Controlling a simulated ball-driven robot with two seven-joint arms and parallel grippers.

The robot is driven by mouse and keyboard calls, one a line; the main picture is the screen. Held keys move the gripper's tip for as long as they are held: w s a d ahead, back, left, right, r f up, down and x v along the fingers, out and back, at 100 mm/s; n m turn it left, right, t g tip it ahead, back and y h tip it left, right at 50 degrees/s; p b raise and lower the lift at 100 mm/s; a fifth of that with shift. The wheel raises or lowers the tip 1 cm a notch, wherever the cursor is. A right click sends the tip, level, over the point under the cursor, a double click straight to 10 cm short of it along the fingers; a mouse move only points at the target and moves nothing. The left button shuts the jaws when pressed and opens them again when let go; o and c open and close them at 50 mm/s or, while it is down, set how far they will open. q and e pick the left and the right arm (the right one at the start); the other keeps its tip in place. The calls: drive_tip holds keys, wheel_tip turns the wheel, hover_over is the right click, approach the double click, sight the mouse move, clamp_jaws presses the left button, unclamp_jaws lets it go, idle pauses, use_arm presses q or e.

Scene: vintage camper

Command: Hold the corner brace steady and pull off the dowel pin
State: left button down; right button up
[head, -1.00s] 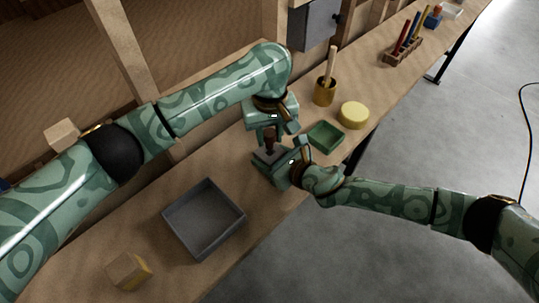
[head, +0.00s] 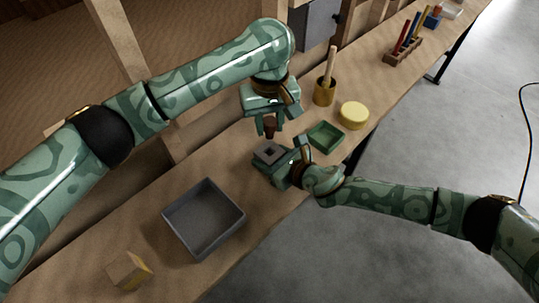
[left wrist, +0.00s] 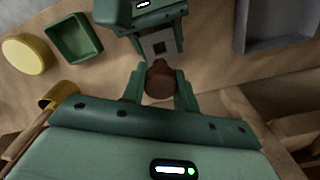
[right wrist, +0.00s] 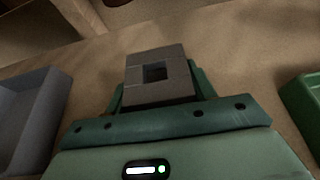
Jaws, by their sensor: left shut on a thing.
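The grey corner brace (head: 268,152) is a block with a square hole. My right gripper (head: 277,160) is shut on it at the bench; in the right wrist view the brace (right wrist: 150,95) sits between the two fingers with its hole empty. The brown dowel pin (head: 270,132) is in my left gripper (head: 269,126), which is shut on it above the brace. In the left wrist view the pin's reddish-brown round end (left wrist: 160,80) shows between the fingers, and the brace (left wrist: 158,46) lies beyond it. The pin is clear of the brace.
A grey open tray (head: 205,245) stands left of the brace and a wooden block (head: 128,270) nearer the front. A green tray (head: 326,146), yellow round tub (head: 354,115) and brass cup (head: 325,93) stand to the right. A tool rack (head: 403,52) is farther back.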

drive_tip(key=o, duration=0.5)
drive_tip(key=v, duration=1.2)
drive_tip(key=shift+f, duration=0.1)
drive_tip(key=shift+d, duration=0.1)
